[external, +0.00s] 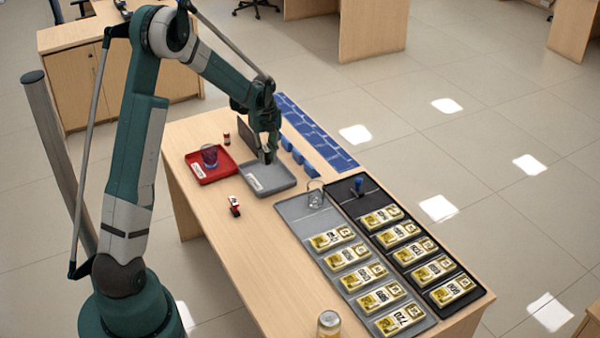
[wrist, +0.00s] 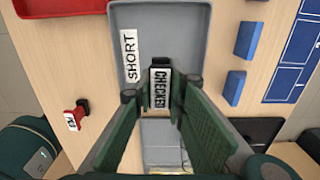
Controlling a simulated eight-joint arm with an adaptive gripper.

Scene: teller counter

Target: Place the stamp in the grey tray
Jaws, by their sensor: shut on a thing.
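A stamp with a white label reading "CHECKED" (wrist: 161,88) is between the fingers of my gripper (wrist: 160,95) in the wrist view. My gripper (external: 267,157) is shut on it. The grey tray (wrist: 197,15), with a label reading "SHORT", lies beyond the fingertips in the wrist view. In the external view, my gripper is over the back part of the grey tray (external: 277,187). The stamp is mostly hidden by the fingers there, and I cannot tell whether it touches the tray floor.
Blue blocks (external: 298,157) line the right side. Bar-filled trays (external: 290,208) lie further right.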

